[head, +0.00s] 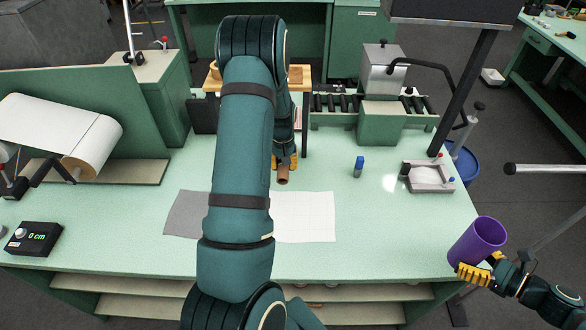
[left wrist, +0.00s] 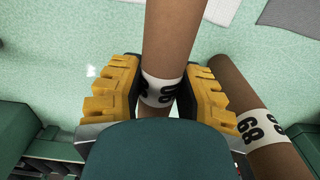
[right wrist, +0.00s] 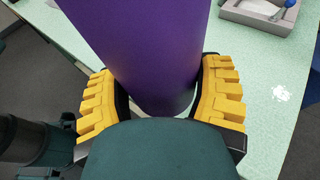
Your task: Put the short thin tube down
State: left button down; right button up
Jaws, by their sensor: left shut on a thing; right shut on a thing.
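My left gripper (head: 285,163) is mostly hidden behind my left arm in the head view. In the left wrist view it is shut on a thin brown tube (left wrist: 172,35) with a white number label. The tube's end (head: 283,177) shows below the yellow fingers, over the bench. A second brown tube (left wrist: 238,100) with a like label lies beside it on the right. My right gripper (head: 474,272) is shut on a wide purple tube (head: 478,242) at the bench's front right corner. The purple tube is tilted and also fills the right wrist view (right wrist: 150,50).
The green bench (head: 355,215) has free room right of a white sheet (head: 305,217) and grey sheet (head: 184,213). A blue-capped bottle (head: 359,167), a grey tray (head: 429,177), a roller stand (head: 345,103), a white roll (head: 75,135) and a display box (head: 33,238) stand around.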

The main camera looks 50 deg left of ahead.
pick_arm(q)
jog(key=shift+f, duration=3.1)
jog(key=shift+f, duration=0.15)
jog(key=c, duration=0.7)
grip_release()
